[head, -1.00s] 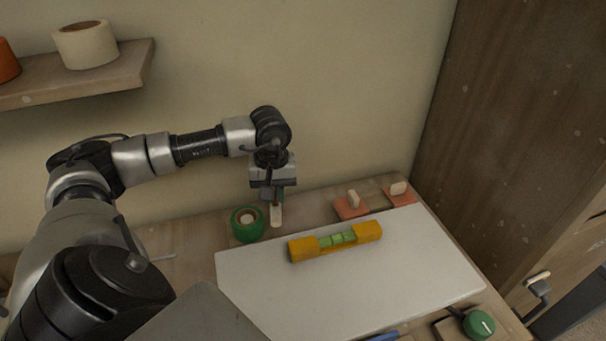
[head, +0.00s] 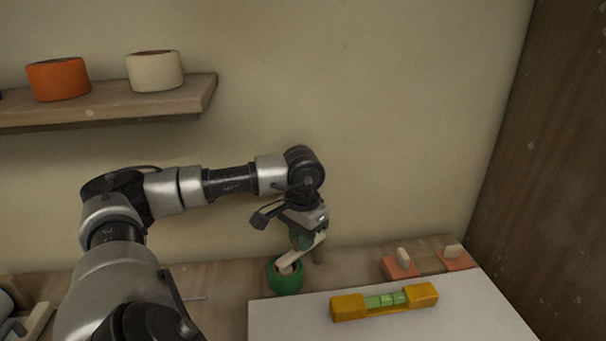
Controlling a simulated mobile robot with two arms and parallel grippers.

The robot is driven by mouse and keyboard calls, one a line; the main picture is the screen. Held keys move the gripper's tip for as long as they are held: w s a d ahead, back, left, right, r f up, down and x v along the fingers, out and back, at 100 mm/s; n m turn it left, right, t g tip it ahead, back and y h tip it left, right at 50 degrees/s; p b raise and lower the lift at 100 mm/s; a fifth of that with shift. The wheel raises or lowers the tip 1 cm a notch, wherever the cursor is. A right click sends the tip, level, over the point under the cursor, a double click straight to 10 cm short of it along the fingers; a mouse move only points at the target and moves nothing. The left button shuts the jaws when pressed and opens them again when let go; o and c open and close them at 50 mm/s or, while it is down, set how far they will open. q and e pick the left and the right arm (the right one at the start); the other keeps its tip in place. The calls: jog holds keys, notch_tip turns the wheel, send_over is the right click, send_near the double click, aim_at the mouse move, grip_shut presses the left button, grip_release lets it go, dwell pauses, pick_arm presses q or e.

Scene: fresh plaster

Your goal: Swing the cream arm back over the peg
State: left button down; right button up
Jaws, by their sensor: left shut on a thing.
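The cream arm (head: 308,248) slants down to the left from beneath my left gripper (head: 303,240). Its lower left end lies over the middle of the green tape roll (head: 286,280). My left gripper is shut on the cream arm, with its fingers tilted and partly hidden behind the wrist. The peg inside the roll is hidden by the cream arm, and I cannot tell whether the arm touches it. My right gripper is not in view.
A yellow spirit level (head: 349,308) lies on a white board (head: 290,322) at the right. Two pink blocks with cream tops (head: 401,268) (head: 455,260) stand behind it. A wall shelf (head: 200,93) carries an orange roll (head: 58,80) and a cream roll (head: 154,72).

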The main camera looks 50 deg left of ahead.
pick_arm(q)
jog(key=shift+a+r, duration=0.1)
dwell(0.4)
jog(key=c, duration=1.1)
grip_release()
notch_tip(320, 180, up, 11)
jog(key=shift+f+p, duration=0.15)
jog(key=shift+p, duration=0.25)
